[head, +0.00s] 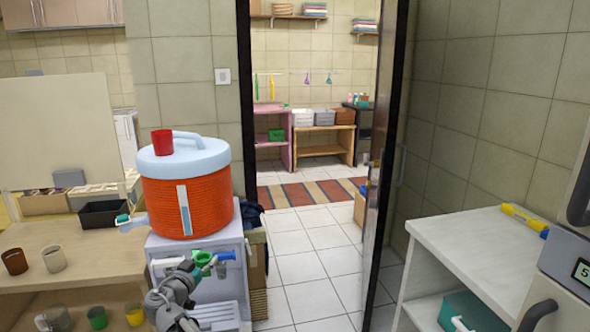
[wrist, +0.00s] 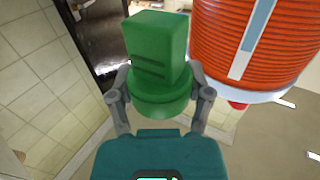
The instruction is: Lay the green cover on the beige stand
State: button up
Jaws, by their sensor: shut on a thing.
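My gripper (head: 202,262) is shut on a green piece (head: 203,257), which I take to be the green cover. In the wrist view the green piece (wrist: 158,60) has a block-shaped part and a round base between my gripper's fingers (wrist: 160,98). It is held in front of the pale lavender-grey cabinet (head: 195,248) under the orange cooler (head: 188,205). I cannot tell for sure which thing is the beige stand. A tan wooden shelf unit (head: 60,285) stands at the left.
A red cup (head: 162,142) sits on the cooler's lid. A blue tap (head: 226,256) is close to the right of my gripper. Cups and a black tray (head: 103,213) are on the tan unit. A white counter (head: 480,255) is at right; the tiled floor (head: 305,270) between is clear.

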notch_tip(320, 180, up, 18)
jog(key=p, duration=1.6)
jog(key=shift+f+p, duration=0.15)
jog(key=shift+p, duration=0.2)
jog(key=shift+d, duration=0.15)
jog(key=w+d+f+m+g+h+b, duration=0.1)
jog(key=w+d+m+h, duration=0.15)
jog(key=d, duration=0.95)
jog(key=w+d+f+m+g+h+b, duration=0.1)
jog(key=w+d+g+h, duration=0.15)
jog(key=d, duration=0.95)
jog(key=w+d+f+m+g+h+b, duration=0.1)
jog(key=w+d+m+h, duration=0.15)
jog(key=d, duration=0.95)
jog(key=s+d+m+g+h+b, duration=0.1)
jog(key=s+d+m+g, duration=0.1)
jog(key=d, duration=1)
jog(key=s+d+f+m+g+h, duration=0.1)
jog(key=s+d+m+g+h, duration=0.1)
jog(key=s+d, duration=0.5)
jog(key=s+d+f+m+g+h+b, duration=0.1)
jog(key=s+d+g, duration=0.3)
jog(key=d, duration=1.3)
jog(key=shift+s+d+f+m+g+h+b, duration=0.2)
jog(key=shift+s+d+m+g+h+b, duration=0.1)
jog(key=shift+d+m+g+h, duration=0.15)
